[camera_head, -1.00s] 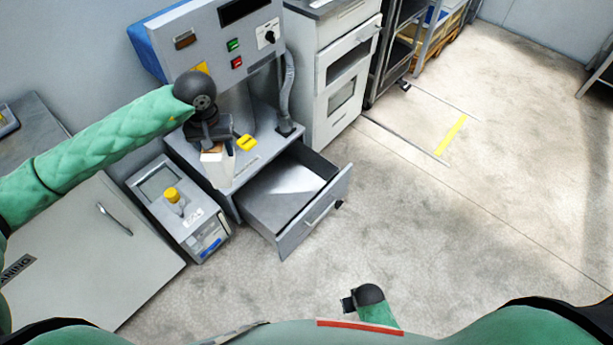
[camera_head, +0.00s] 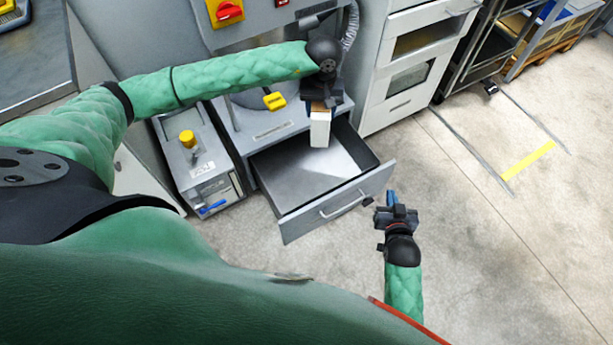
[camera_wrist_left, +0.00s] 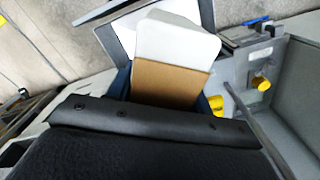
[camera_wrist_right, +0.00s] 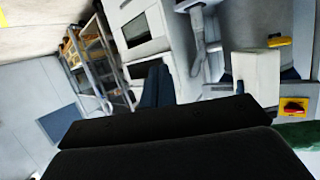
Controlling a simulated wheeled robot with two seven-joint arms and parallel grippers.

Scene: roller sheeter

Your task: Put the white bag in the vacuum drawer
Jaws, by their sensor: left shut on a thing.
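The white bag (camera_head: 320,130), with a brown band at its upper end, hangs below my left gripper (camera_head: 320,107). The left gripper is shut on it; the left wrist view shows the bag (camera_wrist_left: 175,42) with the blue fingers on both sides of the brown band. The vacuum drawer (camera_head: 335,206) is pulled open below the machine. The bag is over the drawer's back part in the head view; its height above the floor of the drawer is hard to tell. My right gripper (camera_head: 393,200) is in front of the drawer's right end, empty, its blue fingers seemingly together.
A grey unit with a yellow knob (camera_head: 187,139) stands left of the drawer. A yellow handle (camera_head: 274,101) sits on the machine's ledge, and a red switch (camera_head: 230,12) above. A white oven-like cabinet (camera_head: 412,75) stands to the right. Floor at the right is clear.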

